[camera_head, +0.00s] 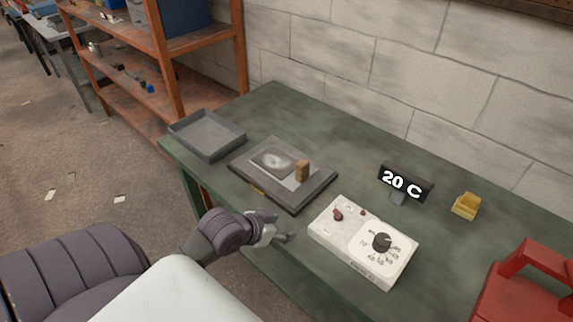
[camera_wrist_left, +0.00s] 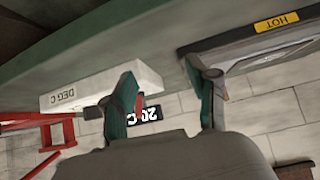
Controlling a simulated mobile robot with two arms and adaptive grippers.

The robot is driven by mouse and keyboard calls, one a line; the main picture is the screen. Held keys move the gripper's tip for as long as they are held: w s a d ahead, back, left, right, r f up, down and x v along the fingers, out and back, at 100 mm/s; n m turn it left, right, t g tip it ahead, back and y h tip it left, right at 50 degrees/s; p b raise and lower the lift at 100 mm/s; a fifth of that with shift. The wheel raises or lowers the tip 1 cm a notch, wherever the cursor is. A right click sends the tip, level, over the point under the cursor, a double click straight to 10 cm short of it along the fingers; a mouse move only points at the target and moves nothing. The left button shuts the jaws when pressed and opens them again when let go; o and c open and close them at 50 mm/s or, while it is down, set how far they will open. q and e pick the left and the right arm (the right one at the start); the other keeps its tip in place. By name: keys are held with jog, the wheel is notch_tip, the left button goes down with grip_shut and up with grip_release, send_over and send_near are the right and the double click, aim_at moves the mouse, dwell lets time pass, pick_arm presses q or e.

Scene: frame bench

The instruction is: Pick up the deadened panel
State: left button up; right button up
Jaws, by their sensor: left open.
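A thin grey panel (camera_head: 263,164) with a pale, smeared oval patch lies flat on a dark square plate (camera_head: 318,187) on the green bench. A small brown block (camera_head: 302,171) stands at the panel's right end. My left gripper (camera_head: 277,229) is open and empty, in front of the plate's near edge and left of the white control box. In the left wrist view, the open fingers (camera_wrist_left: 165,82) have nothing between them. The plate, with a yellow HOT label (camera_wrist_left: 277,21), is at the upper right there. My right gripper is not in view.
A white control box (camera_head: 340,237) with a dial stands right of the plate. A 20 C display (camera_head: 405,185) and a yellow holder (camera_head: 466,206) are behind it. A grey tray (camera_head: 207,133) is at the left; a red frame (camera_head: 525,290) is at the right. The wall borders the back.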

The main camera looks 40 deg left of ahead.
aim_at(298, 168)
pick_arm(q)
jog(key=w+a+r+n+t, duration=0.1)
jog(key=w+a+r+t, duration=0.3)
jog(key=w+a+r, duration=0.4)
jog(key=x, duration=0.3)
jog(key=p+x, duration=0.1)
jog(key=x, duration=0.3)
jog(key=shift+f, duration=0.45)
jog(key=shift+w+f, duration=0.1)
jog(key=shift+w, duration=0.15)
jog(key=shift+w+d+f+p, duration=0.1)
jog(key=shift+w+f+p, duration=0.05)
jog(key=shift+w+p, duration=0.4)
jog(key=p+x, duration=0.1)
jog(key=x, duration=0.2)
jog(key=shift+w+f, duration=0.15)
jog(key=shift+f, duration=0.1)
jog(key=shift+w+f, duration=0.25)
jog(key=shift+w, duration=0.1)
